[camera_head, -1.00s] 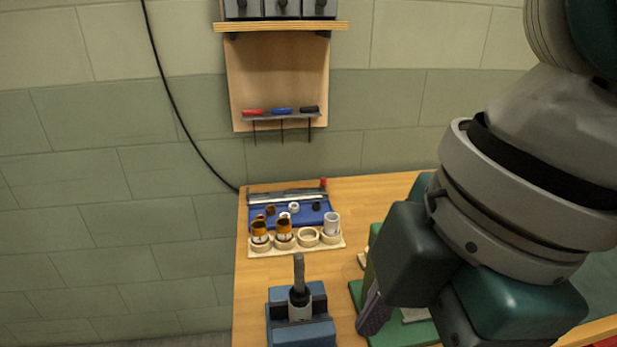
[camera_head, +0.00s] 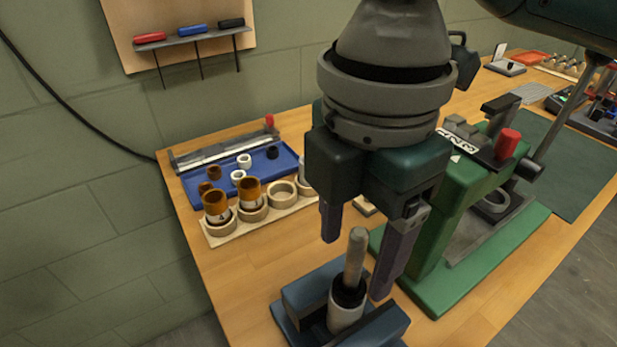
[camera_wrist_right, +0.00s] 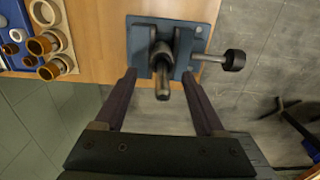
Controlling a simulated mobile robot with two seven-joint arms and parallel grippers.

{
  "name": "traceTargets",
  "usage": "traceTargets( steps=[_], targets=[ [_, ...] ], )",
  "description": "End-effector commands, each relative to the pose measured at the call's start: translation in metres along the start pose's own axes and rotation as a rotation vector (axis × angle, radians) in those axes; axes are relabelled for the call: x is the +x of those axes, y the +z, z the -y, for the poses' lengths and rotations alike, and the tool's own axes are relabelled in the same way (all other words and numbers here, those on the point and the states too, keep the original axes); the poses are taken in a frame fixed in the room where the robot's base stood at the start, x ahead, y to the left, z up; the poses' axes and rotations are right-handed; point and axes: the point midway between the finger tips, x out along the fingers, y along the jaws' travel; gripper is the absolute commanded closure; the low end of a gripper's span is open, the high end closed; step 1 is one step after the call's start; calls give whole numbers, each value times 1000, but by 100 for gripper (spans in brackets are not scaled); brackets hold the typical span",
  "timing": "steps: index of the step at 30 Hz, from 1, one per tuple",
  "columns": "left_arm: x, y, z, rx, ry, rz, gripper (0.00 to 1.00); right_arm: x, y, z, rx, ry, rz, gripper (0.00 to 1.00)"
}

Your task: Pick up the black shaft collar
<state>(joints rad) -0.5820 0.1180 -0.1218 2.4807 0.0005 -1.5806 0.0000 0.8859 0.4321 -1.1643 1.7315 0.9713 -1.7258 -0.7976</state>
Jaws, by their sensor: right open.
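A small black ring (camera_head: 272,152), which looks like a shaft collar, lies in the blue tray (camera_head: 287,165) at the back left of the bench. A blue vise (camera_head: 297,298) at the front holds a pale cylinder (camera_head: 346,316) with a black part (camera_head: 349,292) around the foot of an upright grey rod (camera_head: 356,255). My right gripper (camera_head: 356,266) is open and empty, pointing down, with its fingers on either side of the rod. In the right wrist view the rod (camera_wrist_right: 162,80) stands between the open fingers (camera_wrist_right: 158,74). My left gripper is not in view.
Brown and white rings lie in the tray. A pale wooden holder (camera_head: 223,233) with amber-topped containers stands before it. A green press (camera_head: 452,215) stands close right of my gripper. The vise handle (camera_wrist_right: 234,60) sticks out sideways. Bare bench lies left of the vise.

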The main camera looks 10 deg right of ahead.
Motion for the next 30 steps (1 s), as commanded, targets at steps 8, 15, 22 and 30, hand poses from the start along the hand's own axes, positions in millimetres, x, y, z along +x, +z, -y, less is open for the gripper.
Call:
traceTargets(
  steps=[8,15,22,30],
  targets=[
    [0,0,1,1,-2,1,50,41,0,5,0,-2,0,28],
    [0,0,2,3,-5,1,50,44,0,4,0,1,0,28],
    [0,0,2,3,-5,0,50,44,0,4,0,1,0,50],
    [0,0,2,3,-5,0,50,44,0,4,0,1,0,80]
  ],
)
